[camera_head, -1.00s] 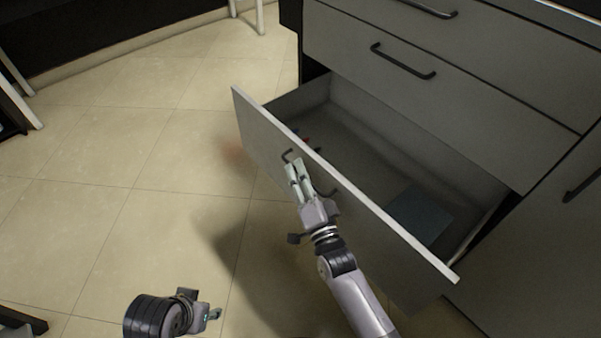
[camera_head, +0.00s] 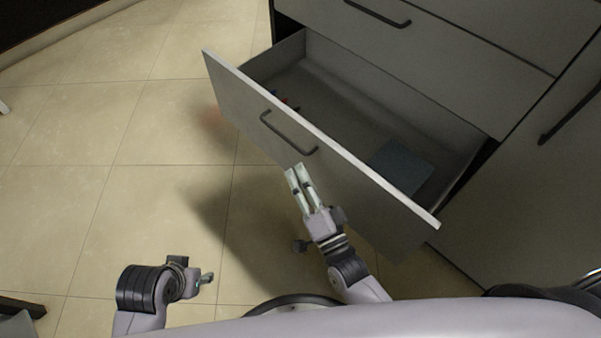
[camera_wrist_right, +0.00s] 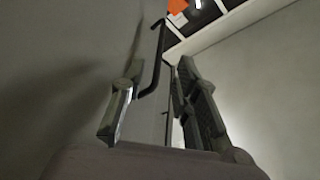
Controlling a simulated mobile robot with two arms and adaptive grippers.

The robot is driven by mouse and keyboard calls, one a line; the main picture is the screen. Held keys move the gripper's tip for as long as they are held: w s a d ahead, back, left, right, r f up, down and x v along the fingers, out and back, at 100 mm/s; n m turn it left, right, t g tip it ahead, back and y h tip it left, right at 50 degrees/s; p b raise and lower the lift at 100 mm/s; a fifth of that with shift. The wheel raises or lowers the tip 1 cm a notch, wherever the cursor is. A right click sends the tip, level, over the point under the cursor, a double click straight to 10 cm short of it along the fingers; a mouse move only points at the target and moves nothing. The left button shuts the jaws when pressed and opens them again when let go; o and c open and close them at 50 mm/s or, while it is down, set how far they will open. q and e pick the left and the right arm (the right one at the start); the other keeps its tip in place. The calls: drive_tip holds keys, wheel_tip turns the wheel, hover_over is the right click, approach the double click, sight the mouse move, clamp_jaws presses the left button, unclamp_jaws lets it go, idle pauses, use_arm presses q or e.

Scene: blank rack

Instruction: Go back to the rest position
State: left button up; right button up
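The grey drawer (camera_head: 330,165) is pulled out, and its dark handle (camera_head: 288,132) is on the front panel. My right gripper (camera_head: 299,174) is just in front of the drawer front, below the handle and apart from it. Its two fingers are parted with nothing between them. In the right wrist view, my right gripper (camera_wrist_right: 158,105) has spread fingers, and the handle (camera_wrist_right: 155,62) shows beyond them. My left gripper (camera_head: 206,277) is low over the floor at the left; its fingers are too small to read.
The open drawer holds a blue-grey flat item (camera_head: 401,166) and small red and blue items (camera_head: 286,101). Closed drawers (camera_head: 440,45) are above it, and a closed cabinet door (camera_head: 530,180) is at the right.

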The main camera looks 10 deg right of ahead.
idle(0.3)
